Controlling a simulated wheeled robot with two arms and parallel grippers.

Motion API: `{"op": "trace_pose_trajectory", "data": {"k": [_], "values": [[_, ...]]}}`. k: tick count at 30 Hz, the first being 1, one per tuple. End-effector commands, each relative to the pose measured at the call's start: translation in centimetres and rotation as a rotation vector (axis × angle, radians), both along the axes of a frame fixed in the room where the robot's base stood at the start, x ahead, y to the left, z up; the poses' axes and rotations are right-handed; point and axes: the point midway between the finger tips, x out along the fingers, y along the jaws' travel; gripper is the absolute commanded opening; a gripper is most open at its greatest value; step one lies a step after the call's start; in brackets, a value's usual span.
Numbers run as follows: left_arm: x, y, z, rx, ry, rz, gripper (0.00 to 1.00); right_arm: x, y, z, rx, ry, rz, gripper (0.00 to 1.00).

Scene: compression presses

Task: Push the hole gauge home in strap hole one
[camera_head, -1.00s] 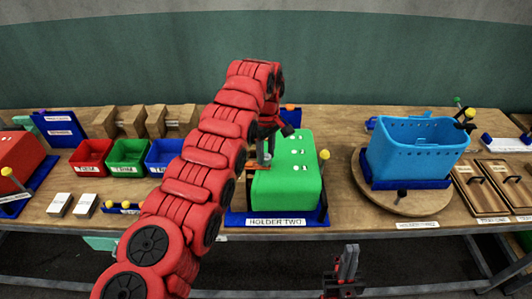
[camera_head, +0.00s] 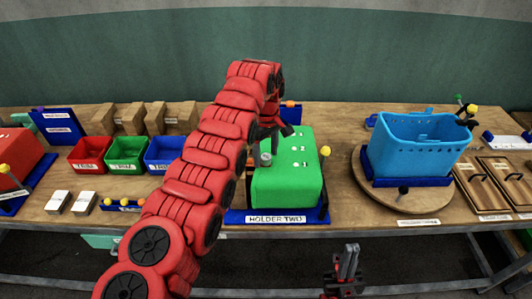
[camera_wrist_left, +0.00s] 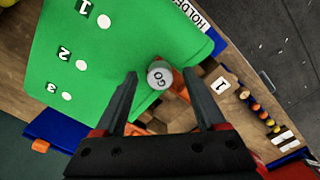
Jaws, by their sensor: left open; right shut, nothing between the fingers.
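The hole gauge (camera_head: 265,159) is a short grey cylinder, upright at the left edge of the green block (camera_head: 290,185) in holder two (camera_head: 275,219). In the left wrist view its round end, marked GO (camera_wrist_left: 160,74), shows beside the green edge. How deep it sits is hidden. My left gripper (camera_head: 271,134) is open just above the gauge. In the wrist view its two dark fingers (camera_wrist_left: 160,78) stand apart on either side of the gauge, with gaps. My right gripper (camera_head: 347,260) is shut and empty, low in front of the bench.
The green block's top has numbered white spots, with 2 (camera_wrist_left: 82,65) readable. A yellow knob (camera_head: 325,152) stands at its right. A blue basket (camera_head: 415,150) is on a round turntable (camera_head: 375,200) to the right. Red, green and blue bins (camera_head: 127,154) stand left of my arm.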

Motion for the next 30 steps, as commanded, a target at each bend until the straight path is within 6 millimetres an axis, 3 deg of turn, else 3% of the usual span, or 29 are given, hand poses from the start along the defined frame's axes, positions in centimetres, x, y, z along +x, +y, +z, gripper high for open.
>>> {"op": "trace_pose_trajectory", "data": {"k": [5, 11, 15, 30], "values": [[0.0, -0.1, 0.4, 0.002, -0.001, -0.001, 0.73, 0.0, 0.0, 0.0, 0.0, 0.0, 0.0, 0.0], [0.0, -0.2, 2.9, 0.001, -0.004, -0.002, 0.73, 0.0, 0.0, -0.2, 0.0, 0.0, 0.0, 0.0], [0.0, 0.0, 6.9, 0.0, 0.0, 0.0, 0.73, 0.0, 0.0, 3.7, 0.0, -0.001, 0.0, 0.0], [0.0, 0.0, 16.1, -0.001, -0.001, 0.0, 0.73, 0.0, 0.0, 13.2, 0.0, 0.0, 0.0, 0.0]]}}
